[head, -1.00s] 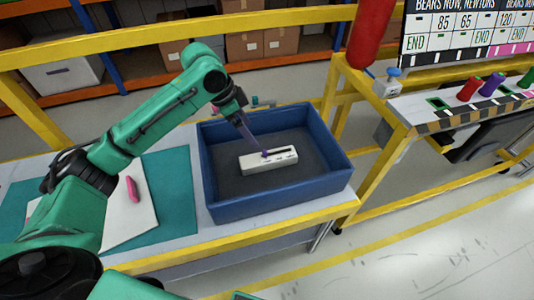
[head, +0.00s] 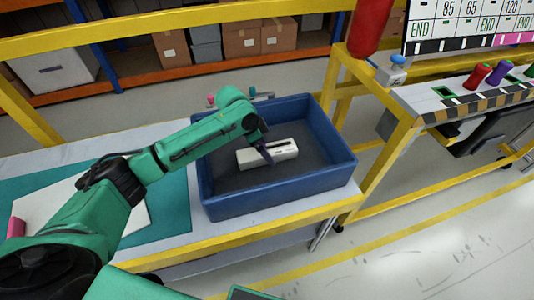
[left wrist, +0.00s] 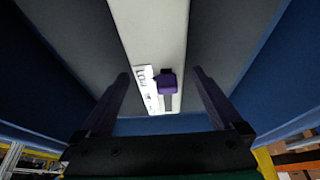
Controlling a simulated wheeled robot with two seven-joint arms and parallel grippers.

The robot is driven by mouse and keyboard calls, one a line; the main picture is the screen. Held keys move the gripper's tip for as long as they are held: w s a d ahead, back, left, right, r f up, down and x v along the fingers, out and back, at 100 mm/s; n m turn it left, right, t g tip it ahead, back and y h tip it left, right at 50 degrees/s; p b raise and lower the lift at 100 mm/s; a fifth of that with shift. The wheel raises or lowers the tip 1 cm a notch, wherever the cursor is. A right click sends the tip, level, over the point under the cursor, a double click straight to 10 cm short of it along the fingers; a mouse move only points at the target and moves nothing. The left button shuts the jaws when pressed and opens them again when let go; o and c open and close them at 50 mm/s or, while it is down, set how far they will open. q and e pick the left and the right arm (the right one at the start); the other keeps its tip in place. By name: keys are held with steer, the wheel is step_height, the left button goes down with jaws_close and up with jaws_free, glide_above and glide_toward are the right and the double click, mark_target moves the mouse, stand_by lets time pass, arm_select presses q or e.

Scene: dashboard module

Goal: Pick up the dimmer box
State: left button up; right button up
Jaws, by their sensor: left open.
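The dimmer box (head: 285,149) is a long white box with a dark slot, lying on the dark floor of the blue tray (head: 275,201). In the left wrist view the white dimmer box (left wrist: 152,30) runs down the middle, with printed lettering and a purple slider knob (left wrist: 167,82). My left gripper (head: 266,157) is over the box in the head view and hides part of it. In the wrist view its two purple fingers (left wrist: 161,73) are apart, one on each side of the box. I cannot tell whether they touch it. My right gripper is out of view.
The tray's walls surround the box. A teal mat (head: 176,200) with a white board and a pink item (head: 15,228) lies left of the tray. A yellow-framed stand (head: 375,160) with red and purple pieces is at the right.

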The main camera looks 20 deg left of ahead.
arm_select(q)
steer(key=shift+w+d+f, duration=0.15)
steer(key=shift+d+f, duration=0.05)
steer(key=shift+f, duration=0.4)
steer(key=c, duration=1.6)
